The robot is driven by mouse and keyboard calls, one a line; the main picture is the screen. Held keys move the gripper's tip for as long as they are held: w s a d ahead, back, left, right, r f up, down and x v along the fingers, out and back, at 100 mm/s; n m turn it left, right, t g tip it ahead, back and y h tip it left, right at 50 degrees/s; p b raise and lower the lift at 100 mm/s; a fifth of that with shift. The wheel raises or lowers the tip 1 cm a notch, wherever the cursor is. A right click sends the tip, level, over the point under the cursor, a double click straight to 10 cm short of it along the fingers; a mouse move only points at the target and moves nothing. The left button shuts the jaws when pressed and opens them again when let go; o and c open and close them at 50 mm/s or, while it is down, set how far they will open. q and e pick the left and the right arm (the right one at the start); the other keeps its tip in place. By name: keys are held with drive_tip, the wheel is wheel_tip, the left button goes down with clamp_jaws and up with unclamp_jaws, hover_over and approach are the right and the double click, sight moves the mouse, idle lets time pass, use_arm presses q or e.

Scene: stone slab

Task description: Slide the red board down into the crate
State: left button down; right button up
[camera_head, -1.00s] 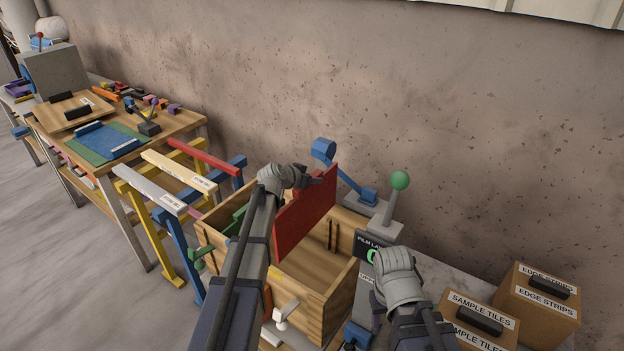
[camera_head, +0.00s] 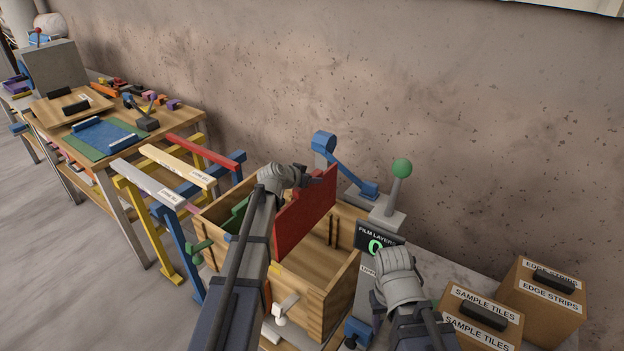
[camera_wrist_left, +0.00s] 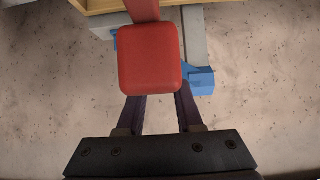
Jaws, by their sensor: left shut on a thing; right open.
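The red board (camera_head: 303,220) stands upright on edge above the wooden crate (camera_head: 329,290). Its lower part overlaps the crate's opening; I cannot tell how deep it reaches inside. My left gripper (camera_head: 318,180) is shut on the board at its upper edge. In the left wrist view, a red block-shaped grip of the board (camera_wrist_left: 150,60) sits at the fingers (camera_wrist_left: 160,108). My left forearm hides part of the crate's near left side. My right gripper (camera_head: 397,278) is open and empty, right of the crate; its fingertips are mostly hidden.
A green-knobbed lever (camera_head: 400,170) and a blue arm (camera_head: 345,165) stand behind the crate. A "FILM LAYERS" display (camera_head: 377,241) is beside it. Two labelled boxes (camera_head: 543,290) are at right. Coloured trestles (camera_head: 180,165) and a workbench (camera_head: 100,175) are at left.

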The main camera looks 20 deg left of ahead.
idle(0.6)
use_arm(q)
drive_tip(key=b, duration=0.5)
hover_over(312, 204)
drive_tip(key=w, duration=0.1)
drive_tip(key=shift+a+f, duration=0.15)
drive_tip(key=shift+f, duration=2.45)
drive_tip(key=shift+f+b, duration=1.4)
drive_tip(key=shift+b, duration=0.1)
drive_tip(key=shift+f, duration=0.1)
drive_tip(key=shift+f+b, duration=1.4)
drive_tip(key=shift+b, duration=0.1)
drive_tip(key=shift+f, duration=0.1)
